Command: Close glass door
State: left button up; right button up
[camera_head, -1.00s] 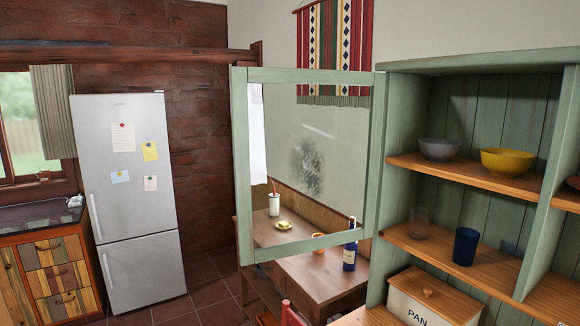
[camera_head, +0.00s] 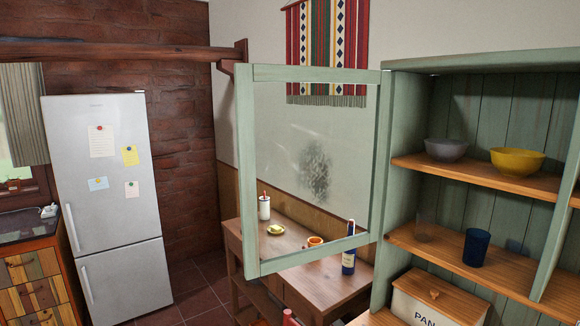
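The glass door (camera_head: 247,185) has a green wooden frame and a clear pane with a greyish smudge. It stands swung open to the left of the green cabinet (camera_head: 402,150), joined along the cabinet's left side. The cabinet's shelves show uncovered on the right. Neither of my grippers is in view.
The shelves hold a grey bowl (camera_head: 446,149), a yellow bowl (camera_head: 517,161), a blue cup (camera_head: 476,247) and a wooden-lidded bin (camera_head: 425,303). Behind the door, a wooden table (camera_head: 318,287) bears a dark bottle (camera_head: 348,258). A fridge (camera_head: 105,200) stands left.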

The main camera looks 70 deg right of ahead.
aim_at(245, 74)
jog(key=i+z, duration=0.1)
jog(key=i, duration=0.35)
jog(key=i+j+z, duration=0.15)
jog(key=i, duration=0.25)
jog(key=i+j+z, duration=0.1)
jog(key=i, duration=0.35)
jog(key=i+j+z, duration=0.1)
jog(key=i+j, duration=0.15)
jog(key=i, duration=0.15)
jog(key=i+l+z, duration=0.3)
jog(key=z, duration=0.15)
jog(key=i+l+z, duration=0.1)
jog(key=i+z, duration=0.85)
jog(key=i+j+z, duration=0.15)
jog(key=i+z, duration=0.3)
jog(key=z, duration=0.5)
jog(key=i+j+z, duration=0.1)
jog(key=z, duration=0.4)
jog(key=i+z, duration=0.1)
jog(key=z, duration=0.4)
jog(key=j+z, duration=0.15)
jog(key=z, duration=0.3)
